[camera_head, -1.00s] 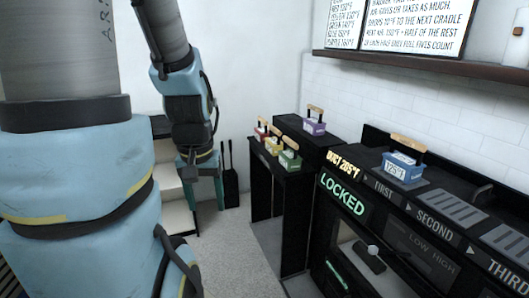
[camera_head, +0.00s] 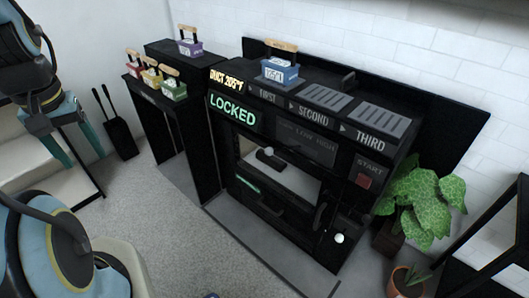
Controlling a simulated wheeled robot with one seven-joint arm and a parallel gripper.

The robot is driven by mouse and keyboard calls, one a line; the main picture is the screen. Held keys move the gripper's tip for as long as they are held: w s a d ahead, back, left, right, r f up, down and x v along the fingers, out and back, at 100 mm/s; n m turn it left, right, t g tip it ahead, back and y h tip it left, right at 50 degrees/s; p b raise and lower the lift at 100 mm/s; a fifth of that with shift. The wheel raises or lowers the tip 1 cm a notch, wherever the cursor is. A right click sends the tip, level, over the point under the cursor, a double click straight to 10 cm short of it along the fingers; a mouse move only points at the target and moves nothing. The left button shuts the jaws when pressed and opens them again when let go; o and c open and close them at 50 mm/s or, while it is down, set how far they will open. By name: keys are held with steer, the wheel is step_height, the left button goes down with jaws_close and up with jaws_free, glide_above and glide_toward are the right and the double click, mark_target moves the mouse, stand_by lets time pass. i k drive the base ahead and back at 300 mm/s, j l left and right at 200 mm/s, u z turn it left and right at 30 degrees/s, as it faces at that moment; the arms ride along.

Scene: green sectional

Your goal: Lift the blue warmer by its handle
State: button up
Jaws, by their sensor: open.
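The blue warmer (camera_head: 279,74) is a small blue box with a white label and a pale wooden handle (camera_head: 281,46) arched over its top. It stands upright on the black machine's top (camera_head: 309,87), at the left end of the row, by the word FIRST. My gripper (camera_head: 86,158) hangs at the left edge of the view, with its teal fingers pointing down. It is open and empty, well to the left of the blue warmer and apart from it.
Red, yellow and green warmers (camera_head: 152,76) stand on a black stand left of the machine. A purple warmer (camera_head: 189,46) stands behind them. The machine's front shows LOCKED (camera_head: 233,113) and a red START button (camera_head: 365,181). Plants (camera_head: 425,195) stand at right. Carpet (camera_head: 200,240) lies clear in front.

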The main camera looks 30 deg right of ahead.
mark_target(285, 72)
steer(key=i+l+z, duration=0.25)
steer(key=i+l, duration=0.2)
steer(key=i+l+z, duration=0.25)
steer(key=i, duration=0.35)
steer(key=l, duration=0.1)
